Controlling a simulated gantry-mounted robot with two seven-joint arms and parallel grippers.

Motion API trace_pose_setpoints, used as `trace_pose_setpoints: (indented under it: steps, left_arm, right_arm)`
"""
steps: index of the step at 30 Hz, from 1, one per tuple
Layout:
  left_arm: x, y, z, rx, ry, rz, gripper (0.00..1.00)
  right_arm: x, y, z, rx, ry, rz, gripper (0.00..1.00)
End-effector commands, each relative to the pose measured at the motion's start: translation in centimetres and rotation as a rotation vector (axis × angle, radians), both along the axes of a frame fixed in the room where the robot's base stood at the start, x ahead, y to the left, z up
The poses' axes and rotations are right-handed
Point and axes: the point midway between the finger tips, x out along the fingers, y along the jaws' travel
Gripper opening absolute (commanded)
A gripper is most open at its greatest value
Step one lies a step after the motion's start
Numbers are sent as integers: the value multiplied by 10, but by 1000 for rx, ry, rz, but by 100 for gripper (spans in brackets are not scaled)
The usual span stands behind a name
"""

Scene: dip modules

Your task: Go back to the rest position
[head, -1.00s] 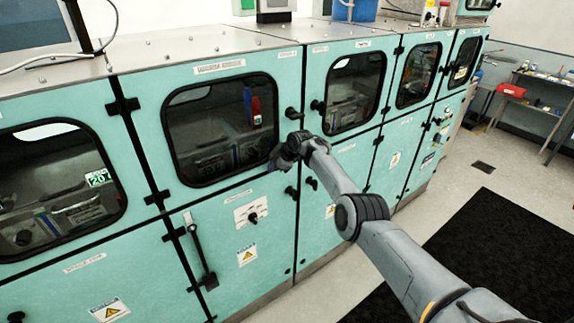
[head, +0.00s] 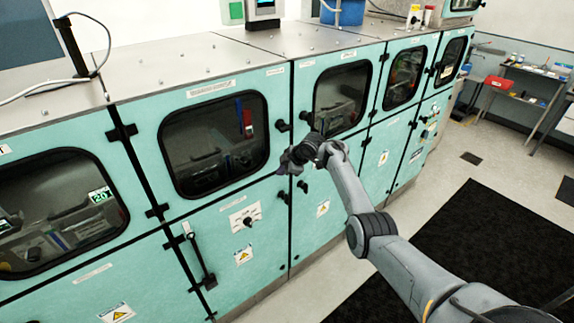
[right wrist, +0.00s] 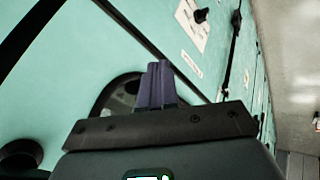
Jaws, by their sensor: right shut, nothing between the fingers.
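My right gripper (head: 284,166) is in front of the teal machine cabinet (head: 180,240) in the head view, close to the seam beside the large window door (head: 213,143). Its fingers show in the right wrist view (right wrist: 157,86), closed together with nothing between them. Teal panels fill much of that view behind the fingers. Whether the fingertips touch the panel cannot be told. My left gripper is not in view.
The cabinet doors are closed, with black knobs (head: 282,125) and a lever handle (head: 197,255) sticking out. A black mat (head: 480,245) lies on the floor at right. A side table (head: 530,90) with a red box (head: 498,83) stands at the far right.

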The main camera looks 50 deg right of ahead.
Motion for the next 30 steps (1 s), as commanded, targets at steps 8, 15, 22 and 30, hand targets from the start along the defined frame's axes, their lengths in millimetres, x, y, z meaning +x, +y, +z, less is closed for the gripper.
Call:
trace_pose_setpoints:
  steps: [8,15,22,30]
  left_arm:
    - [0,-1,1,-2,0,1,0]
    - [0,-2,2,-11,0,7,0]
    - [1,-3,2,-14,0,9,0]
    - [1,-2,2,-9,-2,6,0]
  right_arm:
    - [-11,-5,16,1,1,0,0]
    - [-34,0,-32,7,80,6,0]
    - [-99,40,-158,0,295,71,0]
    - [-219,122,-290,-150,538,172,0]
